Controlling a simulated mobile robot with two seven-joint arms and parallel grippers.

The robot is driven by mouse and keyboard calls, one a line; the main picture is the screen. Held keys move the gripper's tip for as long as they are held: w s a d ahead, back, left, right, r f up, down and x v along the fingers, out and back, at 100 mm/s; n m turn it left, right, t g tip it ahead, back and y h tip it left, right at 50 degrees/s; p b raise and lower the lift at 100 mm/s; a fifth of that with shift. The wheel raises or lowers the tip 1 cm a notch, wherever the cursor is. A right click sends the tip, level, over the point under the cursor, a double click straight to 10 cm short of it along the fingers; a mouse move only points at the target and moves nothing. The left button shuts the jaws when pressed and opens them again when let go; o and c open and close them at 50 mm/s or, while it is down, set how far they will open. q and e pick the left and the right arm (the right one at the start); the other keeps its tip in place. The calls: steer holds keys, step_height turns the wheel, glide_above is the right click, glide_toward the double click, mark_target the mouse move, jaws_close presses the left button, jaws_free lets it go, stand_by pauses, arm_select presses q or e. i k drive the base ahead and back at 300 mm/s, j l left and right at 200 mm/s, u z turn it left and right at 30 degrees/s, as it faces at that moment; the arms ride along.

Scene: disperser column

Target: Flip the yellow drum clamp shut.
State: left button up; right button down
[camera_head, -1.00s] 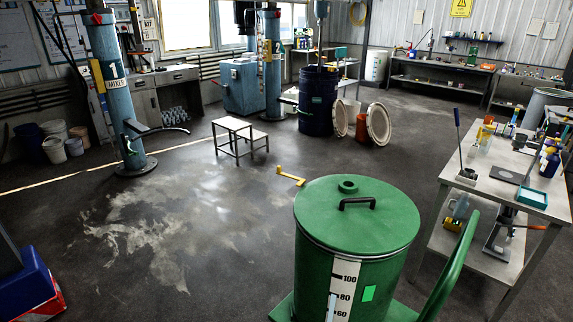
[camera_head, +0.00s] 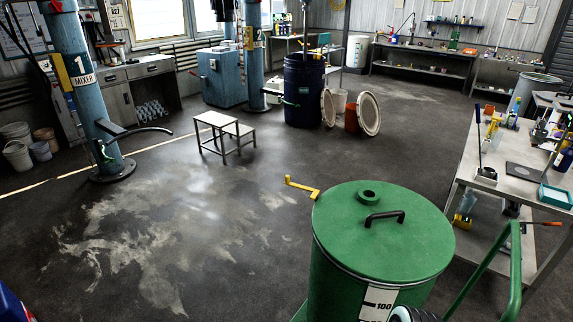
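A yellow clamp (camera_head: 302,188), a thin bent bar, stands out at the far left side of the green drum (camera_head: 345,270), just beyond its lid. Its outer end turns up. The lid (camera_head: 350,225) partly hides where it is fixed, so I cannot tell what it joins. The drum stands upright in the lower right of the head view, with a black handle (camera_head: 384,216) on its lid. Neither of my grippers is in view. A dark and white rounded part shows at the bottom edge in front of the drum, too cut off to identify.
A green tube handle (camera_head: 514,270) rises right of the drum. A workbench (camera_head: 475,155) with tools stands farther right. A small step stool (camera_head: 218,130), a dark blue drum (camera_head: 303,92) and a mixer column (camera_head: 85,90) stand behind. The floor left of the green drum is clear.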

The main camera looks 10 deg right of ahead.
mark_target(314, 196)
steer(key=i+j+z, duration=0.25)
steer(key=i+j, duration=1.6)
